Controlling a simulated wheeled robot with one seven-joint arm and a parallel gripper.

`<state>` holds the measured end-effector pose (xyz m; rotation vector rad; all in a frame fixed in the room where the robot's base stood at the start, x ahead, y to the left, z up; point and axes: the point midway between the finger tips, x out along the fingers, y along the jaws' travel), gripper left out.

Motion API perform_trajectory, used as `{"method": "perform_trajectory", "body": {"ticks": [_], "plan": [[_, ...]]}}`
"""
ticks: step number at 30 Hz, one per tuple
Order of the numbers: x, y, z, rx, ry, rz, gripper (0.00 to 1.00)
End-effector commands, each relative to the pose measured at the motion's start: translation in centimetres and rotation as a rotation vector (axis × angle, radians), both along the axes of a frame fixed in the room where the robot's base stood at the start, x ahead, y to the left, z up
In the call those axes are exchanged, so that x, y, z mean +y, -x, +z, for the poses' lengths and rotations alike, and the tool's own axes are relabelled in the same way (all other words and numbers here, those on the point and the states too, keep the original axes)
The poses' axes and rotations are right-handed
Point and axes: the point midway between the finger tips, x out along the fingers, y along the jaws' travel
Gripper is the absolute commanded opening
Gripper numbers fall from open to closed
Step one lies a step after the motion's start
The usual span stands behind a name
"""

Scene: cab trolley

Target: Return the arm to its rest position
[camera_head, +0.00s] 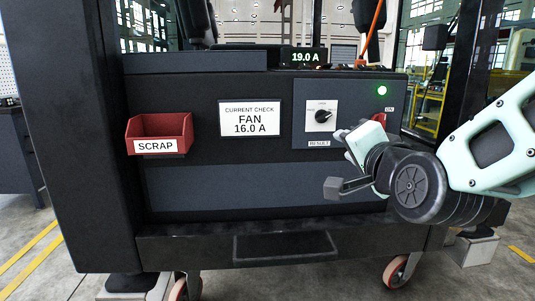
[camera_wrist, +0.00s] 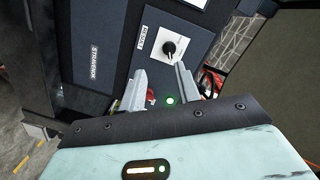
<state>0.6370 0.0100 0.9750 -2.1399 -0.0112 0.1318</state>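My gripper (camera_head: 347,147) is in front of the right part of the dark trolley panel, just below and right of the rotary knob (camera_head: 322,116). My arm reaches in from the right edge of the head view. In the wrist view my gripper (camera_wrist: 161,78) shows two light grey fingers apart, with nothing held between them. The knob also shows in the wrist view (camera_wrist: 169,47), beyond the fingertips. Whether a finger touches the panel cannot be told.
A red SCRAP bin (camera_head: 160,134) juts from the panel's left. Another red part (camera_head: 379,118) is partly hidden behind my gripper. A green lamp (camera_head: 382,90) is lit. A dark post (camera_head: 455,75) stands at right.

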Motion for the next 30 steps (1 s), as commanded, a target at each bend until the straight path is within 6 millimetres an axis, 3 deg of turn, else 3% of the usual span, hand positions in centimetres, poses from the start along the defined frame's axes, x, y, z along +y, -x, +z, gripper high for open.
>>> {"method": "perform_trajectory", "body": {"ticks": [5, 9, 15, 24, 30], "plan": [[5.4, 3.4, -6.3, 0.283, 0.248, 0.265, 0.33], [8.3, 8.5, -11.6, 0.516, 0.509, 0.534, 0.33], [8.7, 16.4, -16.5, 0.768, 0.848, 0.898, 0.33], [5.3, 24.9, -18.7, 1.012, 1.206, 1.311, 0.33], [5.2, 24.7, -13.7, 1.013, 1.202, 1.304, 0.33]]}}
